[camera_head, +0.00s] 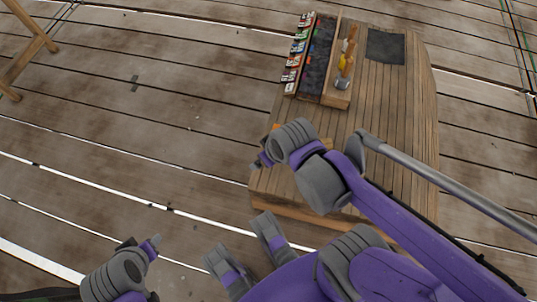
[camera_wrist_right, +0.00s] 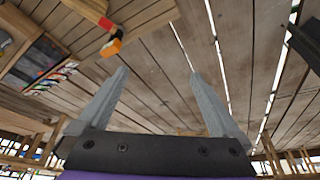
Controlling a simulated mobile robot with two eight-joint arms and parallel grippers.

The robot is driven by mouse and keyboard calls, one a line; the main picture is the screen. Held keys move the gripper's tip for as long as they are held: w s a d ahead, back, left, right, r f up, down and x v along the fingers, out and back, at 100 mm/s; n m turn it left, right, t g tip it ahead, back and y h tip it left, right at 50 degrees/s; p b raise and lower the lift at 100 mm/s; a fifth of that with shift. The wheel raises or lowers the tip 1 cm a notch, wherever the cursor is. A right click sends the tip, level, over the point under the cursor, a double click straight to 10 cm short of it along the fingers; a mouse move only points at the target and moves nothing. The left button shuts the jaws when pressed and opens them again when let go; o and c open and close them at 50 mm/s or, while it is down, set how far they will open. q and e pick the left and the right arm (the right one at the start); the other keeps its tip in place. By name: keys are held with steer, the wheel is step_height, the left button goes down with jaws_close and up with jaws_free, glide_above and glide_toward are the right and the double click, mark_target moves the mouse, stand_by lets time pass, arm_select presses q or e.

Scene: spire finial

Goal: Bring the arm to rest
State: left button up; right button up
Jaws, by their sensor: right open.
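My right gripper (camera_wrist_right: 158,74) is open in the right wrist view, with its two grey fingers apart and nothing between them. Its purple and grey arm (camera_head: 385,215) comes in from the right in the head view and reaches over the near part of the wooden table (camera_head: 408,120). In that view the right fingers are mostly hidden by the wrist. My left gripper (camera_head: 151,244) is low at the left, over the plank floor and away from the table. Its small grey end shows, but not whether the jaws are open.
A wooden tray (camera_head: 327,98) with coloured items and upright tools stands on the table. A dark mat (camera_head: 386,47) lies at the far right. A grey rod (camera_head: 440,183) runs beside my right arm. An orange-and-red thing (camera_wrist_right: 111,45) is near the right fingers. The left floor is mostly clear.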

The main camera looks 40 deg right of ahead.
steer(key=shift+s+a+r+m+t, duration=0.15)
steer(key=shift+s+a+m, duration=0.15)
steer(key=shift+s, duration=0.25)
steer(key=shift+s+a+r+m+t, duration=0.1)
steer(key=shift+s+a+m+t, duration=0.15)
steer(key=shift+s, duration=0.3)
arm_select(q)
steer(key=shift+r, duration=0.1)
arm_select(e)
steer(key=shift+r, duration=0.1)
arm_select(q)
step_height(320, 180, up, 19)
steer(key=w+p, duration=0.1)
steer(key=p, duration=1.6)
steer(key=shift+w+t, duration=0.3)
steer(key=shift+t, duration=0.1)
arm_select(e)
step_height(320, 180, up, 19)
steer(key=w, duration=0.1)
steer(key=shift+w+t, duration=0.25)
steer(key=shift+t, duration=0.05)
